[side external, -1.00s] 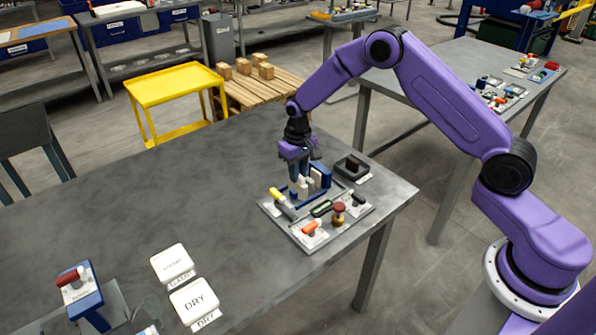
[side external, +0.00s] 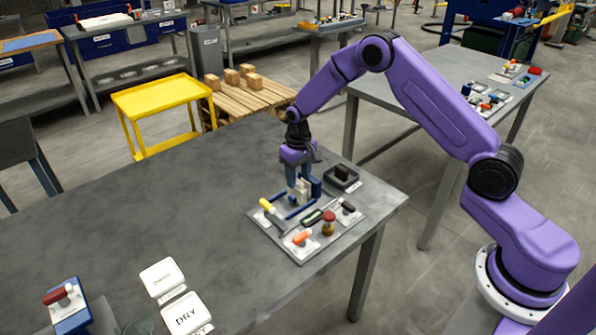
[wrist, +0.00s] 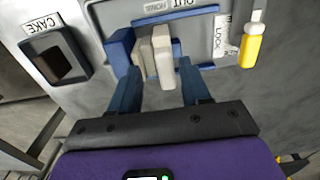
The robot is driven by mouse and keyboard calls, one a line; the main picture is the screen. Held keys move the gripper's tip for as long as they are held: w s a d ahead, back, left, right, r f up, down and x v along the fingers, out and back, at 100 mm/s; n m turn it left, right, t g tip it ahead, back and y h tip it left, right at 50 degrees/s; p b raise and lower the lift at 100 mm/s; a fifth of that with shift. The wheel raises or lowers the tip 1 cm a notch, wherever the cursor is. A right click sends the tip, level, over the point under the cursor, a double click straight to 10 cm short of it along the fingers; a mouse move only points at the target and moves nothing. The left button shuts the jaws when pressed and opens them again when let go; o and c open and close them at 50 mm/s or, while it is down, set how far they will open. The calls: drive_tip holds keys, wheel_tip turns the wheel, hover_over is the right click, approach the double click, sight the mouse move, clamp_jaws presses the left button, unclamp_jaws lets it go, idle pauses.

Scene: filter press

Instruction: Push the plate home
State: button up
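Two pale upright plates, a white one (wrist: 161,55) and a beige-grey one (wrist: 144,52), stand close together in the press frame (wrist: 205,66). A blue block (wrist: 121,46) stands at their left in the wrist view. In the side view the white plate (side external: 302,194) shows below my fingers, with the blue block (side external: 316,187) at its right. My gripper (wrist: 160,84) is open, its blue fingers apart on either side of the plates. A gap shows between the white plate and the right finger. Whether the left finger touches anything is unclear.
A yellow handle (wrist: 251,45) stands right of the frame by a LOCK label. A black CAKE tray (wrist: 57,58) sits left. Orange (side external: 301,237), green (side external: 312,217) and red-topped (side external: 328,223) controls line the panel's front.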

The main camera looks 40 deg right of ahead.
wheel_tip(320, 180, up, 17)
drive_tip(key=shift+r, duration=0.2)
idle(0.4)
drive_tip(key=s+a+r+n, duration=0.2)
drive_tip(key=s+a+n, duration=0.15)
drive_tip(key=s, duration=0.55)
drive_tip(key=s+a+r+n, duration=0.2)
drive_tip(key=s+a, duration=0.3)
drive_tip(key=s, duration=0.4)
drive_tip(key=s+d+f+n, duration=0.1)
drive_tip(key=s+d+n, duration=0.1)
drive_tip(key=s, duration=0.9)
drive_tip(key=s+d+f+n, duration=0.1)
drive_tip(key=s+d+n, duration=0.2)
drive_tip(key=s, duration=0.8)
drive_tip(key=shift+d+f+n, duration=0.15)
drive_tip(key=shift+f+n, duration=0.1)
drive_tip(key=shift+n, duration=0.8)
